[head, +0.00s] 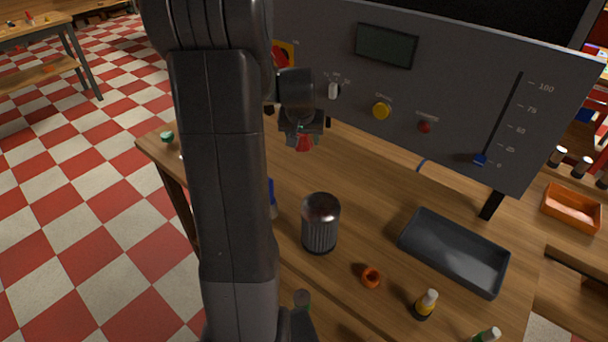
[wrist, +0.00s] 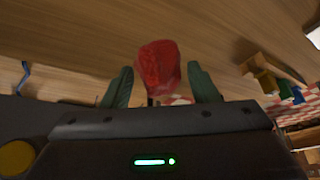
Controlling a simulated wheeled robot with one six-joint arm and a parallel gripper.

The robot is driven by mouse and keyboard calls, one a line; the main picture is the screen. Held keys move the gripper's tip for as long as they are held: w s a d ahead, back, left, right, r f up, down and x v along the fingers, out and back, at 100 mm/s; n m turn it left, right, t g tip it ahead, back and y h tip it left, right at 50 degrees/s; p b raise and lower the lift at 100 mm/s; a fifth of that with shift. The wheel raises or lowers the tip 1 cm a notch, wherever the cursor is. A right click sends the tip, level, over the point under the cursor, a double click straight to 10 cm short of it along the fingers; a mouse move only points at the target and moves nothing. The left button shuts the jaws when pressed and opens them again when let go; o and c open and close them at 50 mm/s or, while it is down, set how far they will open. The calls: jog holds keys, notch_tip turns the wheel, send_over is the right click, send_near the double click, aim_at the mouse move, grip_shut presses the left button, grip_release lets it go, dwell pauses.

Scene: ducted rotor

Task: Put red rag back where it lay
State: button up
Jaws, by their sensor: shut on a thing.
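A red rag (wrist: 159,69) is bunched between the two green fingertips of my gripper (wrist: 160,87) in the wrist view. My gripper is shut on it. In the head view my gripper (head: 302,133) is over the back of the wooden table (head: 350,180), just in front of the grey control panel (head: 440,90). A small part of the red rag (head: 304,142) shows below it. The rag appears to be held above the table top, but the exact gap cannot be told. My arm hides part of the table's left side.
Bare wood lies between gripper and cylinder.

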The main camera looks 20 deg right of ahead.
notch_tip(320, 180, down, 10)
jog(key=shift+f, duration=0.1)
jog(key=o, duration=0.9)
jog(key=shift+r, duration=0.2)
jog(key=v, duration=1.2)
jog(key=shift+f, duration=0.1)
jog(key=shift+f, duration=0.1)
